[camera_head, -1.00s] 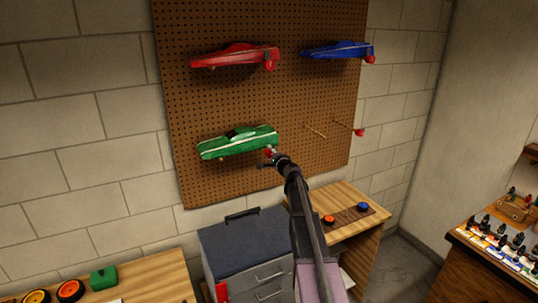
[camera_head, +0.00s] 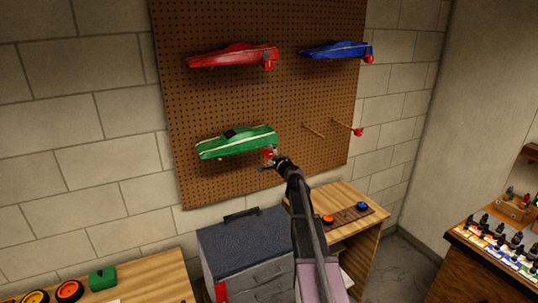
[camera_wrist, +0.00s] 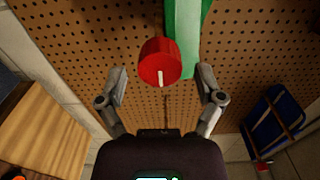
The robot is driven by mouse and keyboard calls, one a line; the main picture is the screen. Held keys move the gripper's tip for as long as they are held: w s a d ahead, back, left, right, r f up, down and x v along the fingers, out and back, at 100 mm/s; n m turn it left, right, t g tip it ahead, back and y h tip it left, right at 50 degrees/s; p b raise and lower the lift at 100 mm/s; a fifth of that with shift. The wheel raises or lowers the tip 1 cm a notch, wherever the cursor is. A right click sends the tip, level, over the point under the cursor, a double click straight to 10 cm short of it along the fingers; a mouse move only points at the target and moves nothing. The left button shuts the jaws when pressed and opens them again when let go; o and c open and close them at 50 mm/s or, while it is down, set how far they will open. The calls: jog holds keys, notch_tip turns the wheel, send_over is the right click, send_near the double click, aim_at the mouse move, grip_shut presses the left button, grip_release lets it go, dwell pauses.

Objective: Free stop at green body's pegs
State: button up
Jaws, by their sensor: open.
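The green car body (camera_head: 237,142) hangs on the pegboard at lower left in the head view; its end shows at the top of the wrist view (camera_wrist: 186,25). A red stop (camera_wrist: 160,62) with a white mark sits at that end, in front of the green body. In the head view the red stop (camera_head: 269,152) is partly hidden by my gripper (camera_head: 268,162). In the wrist view my gripper (camera_wrist: 161,88) is open, its fingers on either side below the stop, not closed on it. A peg shows below the stop.
A red body (camera_head: 232,57) and a blue body (camera_head: 336,50) hang higher on the pegboard (camera_head: 230,185). Empty pegs with a red stop (camera_head: 358,132) are at right. A grey drawer cabinet (camera_head: 245,240) and a wooden table (camera_head: 345,195) stand below.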

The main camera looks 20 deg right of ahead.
jog(key=s, duration=1)
jog(key=shift+d, duration=0.15)
jog(key=s+a+f+n+g+y+b, duration=0.25)
jog(key=a+f+n, duration=0.2)
jog(key=a, duration=0.35)
jog(key=s+a+f+n+g+y+b, duration=0.1)
jog(key=s+a+f+n+g+y, duration=0.15)
jog(key=a+f, duration=0.35)
jog(key=s+a+f+n+g+y+b, duration=0.1)
jog(key=s+a+f+n+g, duration=0.25)
jog(key=a, duration=0.55)
jog(key=s+a+f+n+g+h+b, duration=0.2)
jog(key=s+f+n+g+h, duration=0.1)
jog(key=s+f, duration=0.4)
jog(key=s+a+f+n+g+h+b, duration=0.3)
jog(key=s+f+g, duration=0.3)
jog(key=s, duration=0.8)
jog(key=shift+a+f+n+h, duration=0.3)
jog(key=shift+f+n, duration=0.2)
jog(key=shift+n, duration=0.15)
